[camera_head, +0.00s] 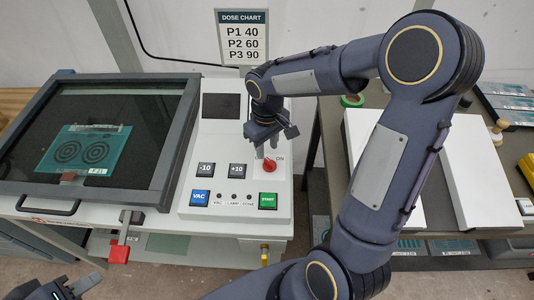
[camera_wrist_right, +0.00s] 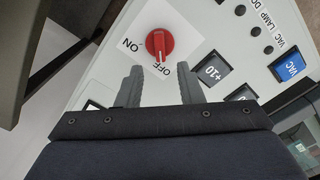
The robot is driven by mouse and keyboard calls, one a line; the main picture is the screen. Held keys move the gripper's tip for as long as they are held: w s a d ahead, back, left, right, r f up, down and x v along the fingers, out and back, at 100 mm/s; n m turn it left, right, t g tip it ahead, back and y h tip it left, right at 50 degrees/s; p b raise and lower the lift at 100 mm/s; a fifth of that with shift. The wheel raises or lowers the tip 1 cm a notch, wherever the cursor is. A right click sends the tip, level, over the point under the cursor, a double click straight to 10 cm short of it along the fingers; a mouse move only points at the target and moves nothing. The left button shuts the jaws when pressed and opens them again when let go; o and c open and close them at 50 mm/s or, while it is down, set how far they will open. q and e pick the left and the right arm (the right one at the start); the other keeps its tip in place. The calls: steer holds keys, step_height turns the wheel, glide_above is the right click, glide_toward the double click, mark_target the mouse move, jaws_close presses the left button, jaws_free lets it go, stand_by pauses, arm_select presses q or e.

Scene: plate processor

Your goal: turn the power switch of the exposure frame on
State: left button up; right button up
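The exposure frame (camera_head: 212,180) has a white control panel with a red rotary power switch (camera_head: 268,166) at its right. In the right wrist view, the red knob (camera_wrist_right: 160,43) sits on a white label, its ridge in line with the OFF mark; ON is to the left. My right gripper (camera_head: 266,152) is just above the switch. Its two grey fingers (camera_wrist_right: 160,85) are apart with nothing between them, and the knob shows beyond their tips. My left gripper (camera_head: 75,287) is low at the left, partly cut off, away from the panel; its opening is unclear.
Buttons -10, +10 (camera_head: 237,171), VAC (camera_head: 200,197) and START (camera_head: 267,201) lie close to the switch. A dark glass lid (camera_head: 140,115) with a plate under it is to the left. A side table (camera_head: 375,100) with white boxes stands right, behind my right arm.

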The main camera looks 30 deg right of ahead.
mark_target(267, 159)
steer(key=shift+f, duration=2.15)
jaws_close()
